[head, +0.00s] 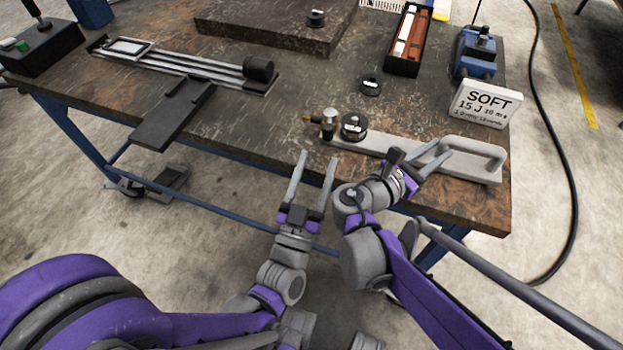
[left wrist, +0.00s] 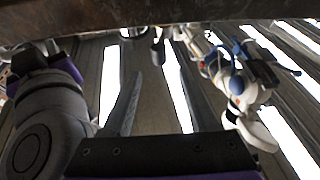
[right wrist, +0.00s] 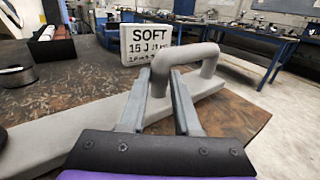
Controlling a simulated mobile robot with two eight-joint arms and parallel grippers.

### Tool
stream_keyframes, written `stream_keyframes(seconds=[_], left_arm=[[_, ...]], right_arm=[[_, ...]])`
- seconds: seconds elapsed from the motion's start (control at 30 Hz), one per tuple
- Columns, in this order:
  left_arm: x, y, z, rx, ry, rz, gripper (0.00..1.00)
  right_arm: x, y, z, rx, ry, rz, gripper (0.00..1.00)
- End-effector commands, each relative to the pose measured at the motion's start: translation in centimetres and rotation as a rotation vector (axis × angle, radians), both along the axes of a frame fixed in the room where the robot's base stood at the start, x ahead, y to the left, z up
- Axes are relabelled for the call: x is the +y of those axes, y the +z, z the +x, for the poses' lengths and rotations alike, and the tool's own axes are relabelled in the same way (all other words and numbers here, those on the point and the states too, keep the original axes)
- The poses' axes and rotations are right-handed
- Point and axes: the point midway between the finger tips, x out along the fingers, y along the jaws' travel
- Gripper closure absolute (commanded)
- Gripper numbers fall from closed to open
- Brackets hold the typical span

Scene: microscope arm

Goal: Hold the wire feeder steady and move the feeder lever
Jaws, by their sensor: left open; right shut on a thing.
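The wire feeder is a long pale grey bar (head: 395,150) lying along the table's front right edge. Its right end carries a raised loop handle (head: 482,149). Its left end bears a black round part (head: 354,127) and a small metal post with a brass tip (head: 328,120); I cannot tell which part is the lever. My right gripper (head: 437,155) is shut on the handle's near leg, which shows between the fingers in the right wrist view (right wrist: 160,78). My left gripper (head: 316,168) is open and empty, in front of the table edge, below and left of the feeder's left end.
A white sign reading SOFT (head: 486,103) stands behind the handle. A blue vise-like device (head: 475,55) and a black box with red and white contents (head: 392,62) are farther back. A rail device (head: 190,67) lies at left. The table's front edge (head: 265,158) is beside my left gripper.

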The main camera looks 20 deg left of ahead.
Motion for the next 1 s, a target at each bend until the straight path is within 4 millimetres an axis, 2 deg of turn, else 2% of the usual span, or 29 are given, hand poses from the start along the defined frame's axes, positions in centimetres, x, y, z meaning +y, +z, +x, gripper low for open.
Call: stream_keyframes(seconds=[0.1,0.3,1.0], left_arm=[[-0.2,-0.6,-1.5,0.0,-0.002,0.001,0.41],[-0.2,-1.1,-2.8,0.001,0.0,0.0,0.41],[-0.4,-1.6,-2.9,-0.016,0.012,0.0,0.41]], right_arm=[[0.0,0.1,0.0,-0.002,0.0,-0.001,1.0],[0.0,0.1,0.0,-0.002,0.0,-0.001,1.0],[0.0,0.1,0.0,-0.002,0.0,-0.001,1.0]])
